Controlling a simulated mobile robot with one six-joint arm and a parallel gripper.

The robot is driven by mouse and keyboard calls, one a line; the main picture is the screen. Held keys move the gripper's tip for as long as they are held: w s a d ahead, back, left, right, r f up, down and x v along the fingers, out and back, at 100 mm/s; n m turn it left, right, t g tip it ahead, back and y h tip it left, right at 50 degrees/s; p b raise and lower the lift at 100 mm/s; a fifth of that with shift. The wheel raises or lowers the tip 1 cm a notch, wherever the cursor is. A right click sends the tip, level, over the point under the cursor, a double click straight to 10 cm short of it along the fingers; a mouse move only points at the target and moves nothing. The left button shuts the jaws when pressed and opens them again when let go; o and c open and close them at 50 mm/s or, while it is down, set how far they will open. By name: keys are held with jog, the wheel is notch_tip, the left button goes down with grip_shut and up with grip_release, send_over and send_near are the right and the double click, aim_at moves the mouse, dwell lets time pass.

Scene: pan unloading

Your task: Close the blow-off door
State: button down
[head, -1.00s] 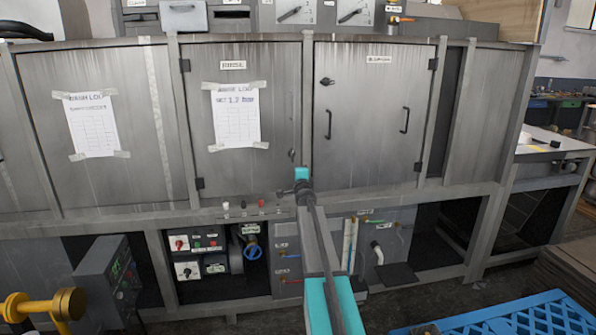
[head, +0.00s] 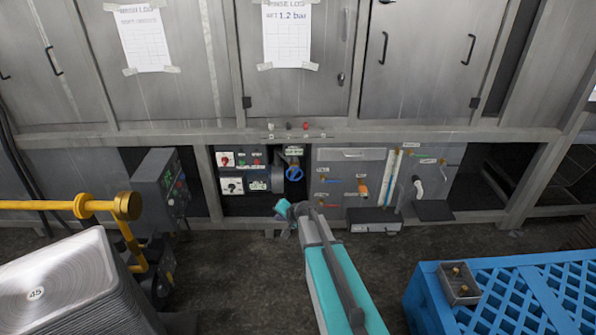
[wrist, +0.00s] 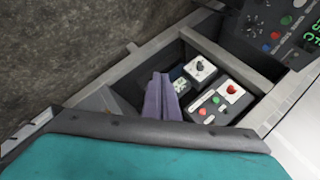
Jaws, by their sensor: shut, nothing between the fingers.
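Metal doors line the machine front in the head view. The middle door (head: 303,90) carries a taped paper sheet, and the right door (head: 420,85) has two dark handles. Both look flush with the frame. Their upper labels are out of view now, so I cannot tell which is the blow-off door. My gripper (head: 284,208) is below the doors, in front of the lower bays, touching nothing visible. In the wrist view, its purple-grey fingers (wrist: 161,97) are together and empty, with control boxes (wrist: 222,103) behind them.
A blue plastic pallet (head: 480,300) with a small metal box (head: 458,284) is at lower right. A stack of round-marked pans (head: 65,285), a yellow bar (head: 60,205) and a grey control cabinet (head: 160,185) stand at left. The floor between is clear.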

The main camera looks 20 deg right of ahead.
jog(key=s+a+f+n+g, duration=0.25)
jog(key=s+a+f, duration=0.3)
jog(key=s, duration=0.35)
jog(key=s+a+f+n+g+y, duration=0.1)
jog(key=s+a+f+n+g, duration=0.2)
jog(key=s+f, duration=0.45)
jog(key=s+a+f+n+g, duration=0.15)
jog(key=s+a+f, duration=0.3)
jog(key=s, duration=0.65)
jog(key=s+f+n+g+h, duration=0.1)
jog(key=s+n+g, duration=0.1)
jog(key=s, duration=1)
jog(key=s+a+f+n+g+h, duration=0.1)
jog(key=s+g, duration=0.4)
jog(key=s, duration=0.8)
jog(key=shift+a+n+h, duration=0.25)
jog(key=shift+n+h, duration=0.05)
jog(key=shift+n, duration=0.2)
